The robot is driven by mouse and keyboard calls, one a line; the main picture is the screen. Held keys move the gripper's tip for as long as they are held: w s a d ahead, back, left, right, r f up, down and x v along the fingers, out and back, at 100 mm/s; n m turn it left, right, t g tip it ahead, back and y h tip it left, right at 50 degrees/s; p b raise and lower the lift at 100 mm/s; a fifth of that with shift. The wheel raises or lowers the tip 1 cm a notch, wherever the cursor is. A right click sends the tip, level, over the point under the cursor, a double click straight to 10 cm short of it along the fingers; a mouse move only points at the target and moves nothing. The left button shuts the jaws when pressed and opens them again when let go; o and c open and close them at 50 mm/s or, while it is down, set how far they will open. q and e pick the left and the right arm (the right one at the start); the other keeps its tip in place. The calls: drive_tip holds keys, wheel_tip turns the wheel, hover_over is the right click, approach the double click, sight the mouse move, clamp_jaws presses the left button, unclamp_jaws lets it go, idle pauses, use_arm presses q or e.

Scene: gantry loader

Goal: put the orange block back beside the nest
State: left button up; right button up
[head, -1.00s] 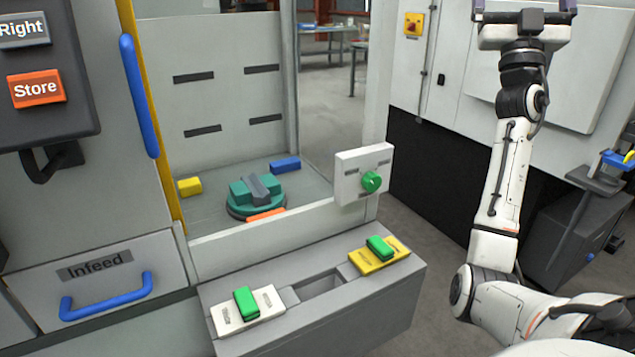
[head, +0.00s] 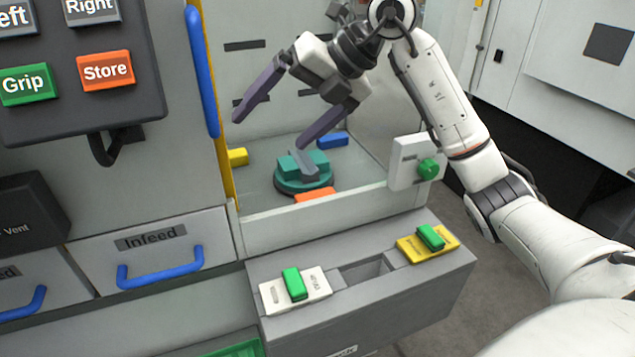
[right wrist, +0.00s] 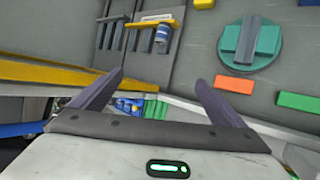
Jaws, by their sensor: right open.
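The nest (head: 303,184) is a round teal fixture with a grey bar across its top, on the cell floor. The orange block (head: 315,195) lies at its near side, its lower part hidden by the front sill. In the right wrist view the orange block (right wrist: 235,84) lies flat just apart from the nest (right wrist: 235,60). My right gripper (head: 268,130) is open and empty, in front of the cell opening with its fingers pointing down-left, above and left of the nest in the picture. It also shows in the right wrist view (right wrist: 160,80). My left gripper is not in view.
A yellow block (head: 237,157) and a blue block (head: 333,139) lie in the cell. A front sill (head: 330,211) and a panel with a green knob (head: 428,169) border it. A button pendant (head: 75,100) hangs at left. A green block (right wrist: 298,102) shows in the wrist view.

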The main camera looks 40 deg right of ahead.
drive_tip(key=s+d+f+g+h+p, duration=0.25)
drive_tip(key=d+f+h, duration=0.4)
drive_tip(key=f, duration=0.45)
hover_over(317, 196)
drive_tip(key=s, duration=0.2)
drive_tip(key=shift+g, duration=0.45)
drive_tip(key=f, duration=0.2)
drive_tip(key=a+f, duration=0.1)
drive_tip(key=f, duration=0.1)
drive_tip(key=shift+s+f+b, duration=0.15)
drive_tip(key=shift+s+b, duration=0.05)
drive_tip(key=shift+b, duration=0.1)
drive_tip(key=shift+w+d+p+x, duration=0.1)
drive_tip(key=shift+w+p+x, duration=0.1)
drive_tip(key=shift+x, duration=0.8)
drive_tip(key=shift+w+d+p+x, duration=0.1)
drive_tip(key=shift+p+x, duration=0.1)
drive_tip(key=shift+x, duration=0.8)
drive_tip(key=shift+w+d+p+x, duration=0.1)
drive_tip(key=shift+w+p+x, duration=0.1)
drive_tip(key=shift+x, duration=0.75)
drive_tip(key=shift+r, duration=0.2)
drive_tip(key=c, duration=1.3)
